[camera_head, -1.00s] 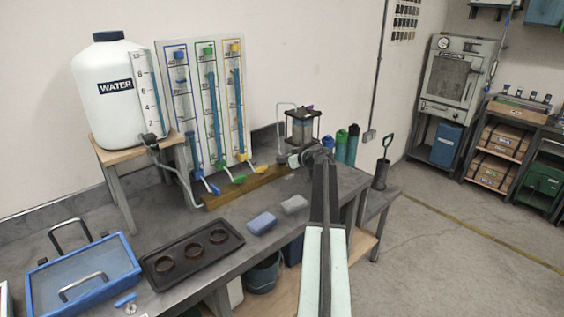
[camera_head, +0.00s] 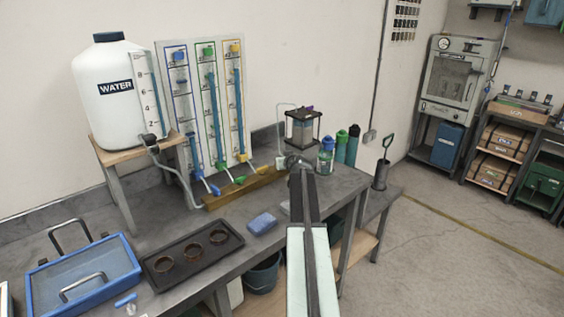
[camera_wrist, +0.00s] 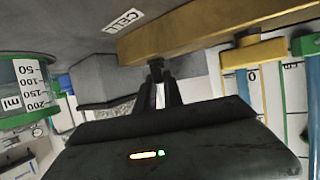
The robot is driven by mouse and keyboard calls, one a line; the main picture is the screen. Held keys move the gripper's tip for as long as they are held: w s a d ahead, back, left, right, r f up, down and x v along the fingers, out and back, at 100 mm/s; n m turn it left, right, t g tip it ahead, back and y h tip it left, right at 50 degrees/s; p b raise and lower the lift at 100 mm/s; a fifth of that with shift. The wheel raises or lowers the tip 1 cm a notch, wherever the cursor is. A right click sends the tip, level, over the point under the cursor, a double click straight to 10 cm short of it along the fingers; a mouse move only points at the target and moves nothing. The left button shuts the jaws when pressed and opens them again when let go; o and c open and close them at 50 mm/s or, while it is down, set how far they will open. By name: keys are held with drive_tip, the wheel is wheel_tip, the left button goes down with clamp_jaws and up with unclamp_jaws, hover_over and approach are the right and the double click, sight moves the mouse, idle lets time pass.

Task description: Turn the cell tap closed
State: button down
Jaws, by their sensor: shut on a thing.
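The cell (camera_head: 302,128), a clear vessel in a dark frame, stands at the back of the bench. The white CELL label (camera_wrist: 123,22) shows in the wrist view, where the picture is upside down. My gripper (camera_head: 292,161) is in front of the cell's foot, at the right end of the wooden rail. In the wrist view my gripper (camera_wrist: 157,68) has its fingertips close together beside the yellow-brown rail (camera_wrist: 205,30). It is shut on the cell tap, which the fingers almost wholly hide. The tap's angle cannot be told.
The yellow tap (camera_head: 254,170) is close on the left. A blue sponge (camera_head: 262,223) and a black tray (camera_head: 168,284) lie on the bench.

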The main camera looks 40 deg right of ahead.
drive_tip(key=m+g+h, duration=0.1)
drive_tip(key=m, duration=0.1)
drive_tip(key=w+m+g+h, duration=0.1)
drive_tip(key=m+g+h, duration=0.1)
drive_tip(key=a+m+g+h, duration=0.1)
drive_tip(key=m+h, duration=0.1)
drive_tip(key=shift+w+g, duration=0.15)
drive_tip(key=shift+g, duration=0.25)
drive_tip(key=m+g+h, duration=0.1)
drive_tip(key=m+g, duration=0.1)
drive_tip(key=g, duration=0.1)
drive_tip(key=shift+w+m, duration=0.1)
drive_tip(key=shift+m, duration=0.3)
drive_tip(key=shift+m+g+h, duration=0.3)
drive_tip(key=shift+m+g, duration=0.2)
drive_tip(key=shift+g, duration=0.1)
drive_tip(key=c, duration=1.5)
unclamp_jaws()
drive_tip(key=shift+f, duration=0.1)
drive_tip(key=shift+o, duration=0.2)
drive_tip(key=shift+d, duration=0.1)
